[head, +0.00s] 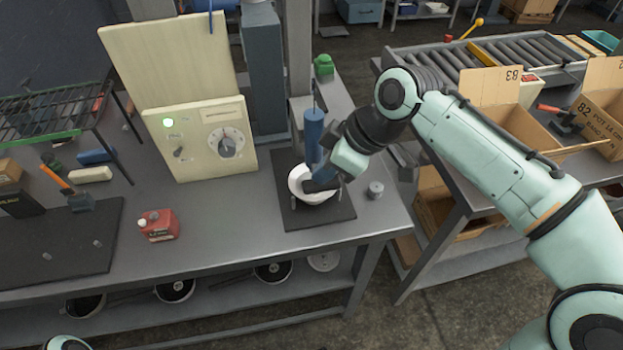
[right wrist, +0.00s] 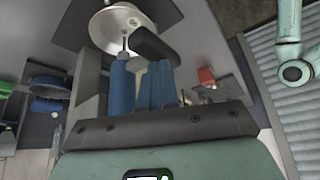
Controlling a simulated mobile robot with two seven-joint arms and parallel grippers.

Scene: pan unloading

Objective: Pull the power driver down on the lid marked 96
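The power driver (head: 314,135) is a blue upright cylinder hanging on a thin line above the white lid (head: 297,180). The lid is round and lies on a dark mat on the bench; no number on it can be read. My right gripper (head: 322,183) is at the driver's lower part, just above or at the lid; I cannot tell whether it touches either. In the right wrist view, blue parts (right wrist: 122,85) and a dark cylinder stand before the lid (right wrist: 115,28). Whether the fingers close on the driver is unclear. My left gripper is out of view.
A cream control box (head: 202,140) with a green light and dial stands left of the mat (head: 290,215). A red can (head: 158,225) is left on the bench. A small grey cylinder (head: 375,190) stands right of the mat. Cardboard boxes (head: 497,92) and rollers lie right.

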